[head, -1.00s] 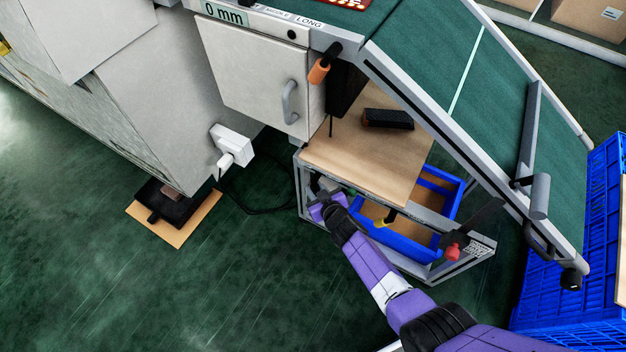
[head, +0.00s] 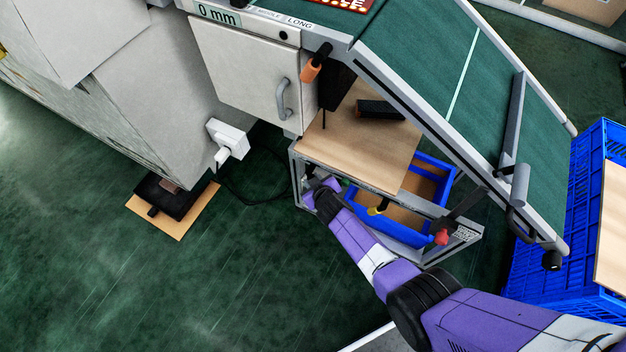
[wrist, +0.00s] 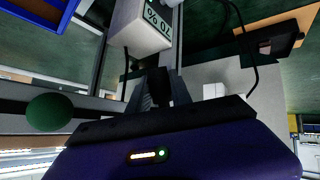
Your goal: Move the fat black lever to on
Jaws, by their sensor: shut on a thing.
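My gripper (head: 320,188) is at the left front corner of the low metal frame under the wooden shelf, in the head view. In the wrist view its two fingers (wrist: 157,78) are shut on a fat black lever (wrist: 158,94), which stands between them. Next to it is a pale box (wrist: 145,28) with a "70 %" label that appears upside down. In the head view my gripper and wrist hide the lever, so its exact angle cannot be told.
A green ball knob (wrist: 50,112) is beside my gripper. Along the frame are a yellow-tipped lever (head: 378,209) and a red-knobbed lever (head: 442,237). A blue bin (head: 398,230) sits behind them. An orange-tipped lever (head: 311,70) hangs above.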

